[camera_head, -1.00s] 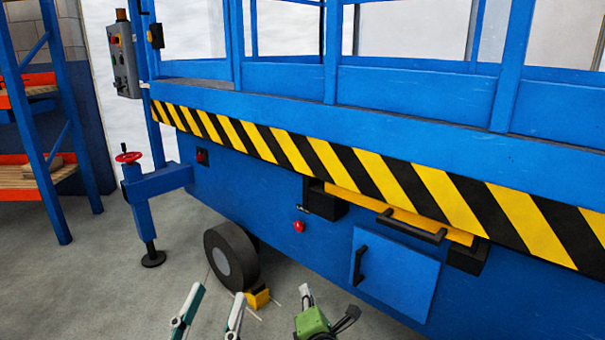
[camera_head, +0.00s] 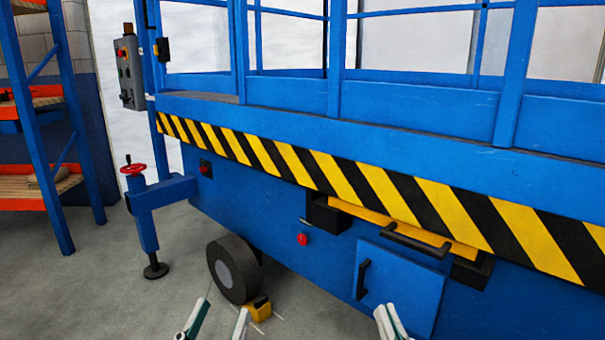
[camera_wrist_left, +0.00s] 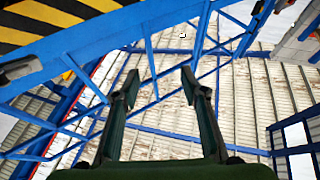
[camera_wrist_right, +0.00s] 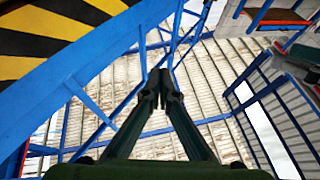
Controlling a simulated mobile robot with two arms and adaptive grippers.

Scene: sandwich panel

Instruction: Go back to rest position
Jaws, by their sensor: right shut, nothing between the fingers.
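My left gripper (camera_head: 214,322) is at the bottom edge of the head view, in front of the wheel and its yellow chock. Its two fingers stand apart, and the left wrist view shows the open jaw (camera_wrist_left: 160,85) with nothing between the fingers. My right gripper (camera_head: 389,322) is at the bottom edge too, in front of the blue cabinet door. In the right wrist view its fingertips (camera_wrist_right: 160,88) meet, and nothing is held. Both wrist cameras look up towards the roof.
A blue lift platform (camera_head: 270,210) with a striped edge fills the middle and right. A door (camera_head: 398,285) with a black handle is on its side. A wheel (camera_head: 233,270), yellow chock (camera_head: 258,309) and outrigger (camera_head: 145,215) stand left. A shelf rack (camera_head: 45,120) is further left. Floor (camera_head: 100,285) is clear.

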